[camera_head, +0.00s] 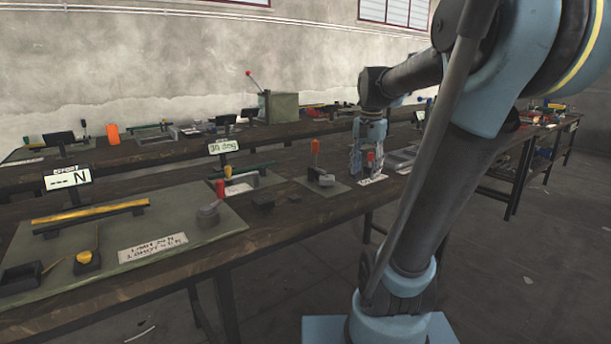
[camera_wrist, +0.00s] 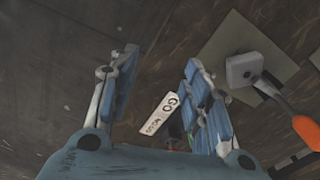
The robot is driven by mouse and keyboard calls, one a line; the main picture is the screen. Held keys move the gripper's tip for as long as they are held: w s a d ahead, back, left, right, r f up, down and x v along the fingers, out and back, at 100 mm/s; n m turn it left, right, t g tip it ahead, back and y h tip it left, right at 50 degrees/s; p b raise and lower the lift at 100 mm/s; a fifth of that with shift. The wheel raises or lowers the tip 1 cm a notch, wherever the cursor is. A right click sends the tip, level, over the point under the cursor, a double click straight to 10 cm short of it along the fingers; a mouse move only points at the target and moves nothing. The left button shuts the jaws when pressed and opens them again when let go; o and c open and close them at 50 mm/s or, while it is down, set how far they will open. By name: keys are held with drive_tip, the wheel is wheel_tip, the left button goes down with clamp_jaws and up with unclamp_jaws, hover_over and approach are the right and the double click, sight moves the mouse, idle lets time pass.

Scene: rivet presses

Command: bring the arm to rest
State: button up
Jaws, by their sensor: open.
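My arm reaches up from the front right of the head view and out over the near bench (camera_head: 285,215). My gripper (camera_head: 369,165) points down above the right part of that bench. In the wrist view my gripper (camera_wrist: 160,90) shows its two blue-padded fingers wide apart, with nothing held between them. A white GO label (camera_wrist: 160,112) shows between the fingers, on or near the bench top; in the head view a white label (camera_head: 372,180) lies just below the gripper. How high the fingertips are above the bench is hard to tell.
A small press with an orange-red handle (camera_head: 315,148) stands left of my gripper; its handle (camera_wrist: 306,131) shows at right in the wrist view. Further left are a "30 deg" sign (camera_head: 223,147) and a green board (camera_head: 190,215). Open floor (camera_head: 530,270) lies to the right.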

drive_tip(key=s+f+n+t, duration=0.1)
drive_tip(key=s+f+n, duration=0.6)
drive_tip(key=s+f, duration=1)
drive_tip(key=shift+s+f+n, duration=0.4)
drive_tip(key=shift+f, duration=0.4)
drive_tip(key=shift+w+f, duration=0.2)
drive_tip(key=shift+w, duration=0.3)
